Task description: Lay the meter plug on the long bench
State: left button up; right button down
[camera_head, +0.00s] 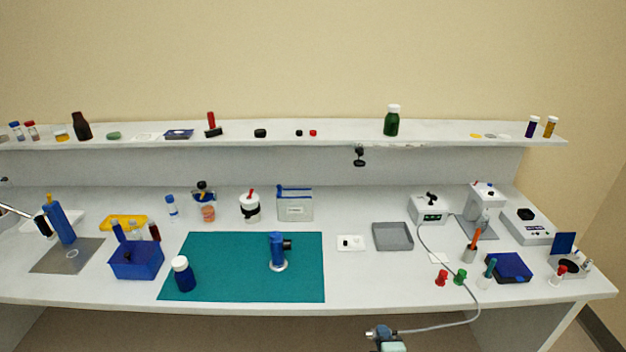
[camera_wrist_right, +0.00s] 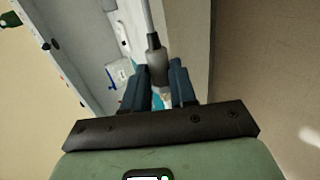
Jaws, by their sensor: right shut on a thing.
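The meter plug (camera_wrist_right: 154,60) is a dark grey cylinder with a grey cable running from its end. In the right wrist view it sits between the two dark fingers of my right gripper (camera_wrist_right: 160,88), which is shut on it. In the head view my right gripper (camera_head: 380,333) is at the bottom, in front of the long bench (camera_head: 350,306) and off its front edge. The cable (camera_head: 440,327) runs from there up over the bench edge to the white meter box (camera_head: 429,208). My left gripper is not in view.
A grey tray (camera_head: 393,237) and a white card (camera_head: 351,243) lie behind the front edge. Red (camera_head: 441,278) and green (camera_head: 460,277) pieces stand near the cable. A teal mat (camera_head: 225,270) lies left. Bare bench lies between the mat and the red piece.

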jog(key=s+f, duration=0.4)
jog(key=f, duration=0.1)
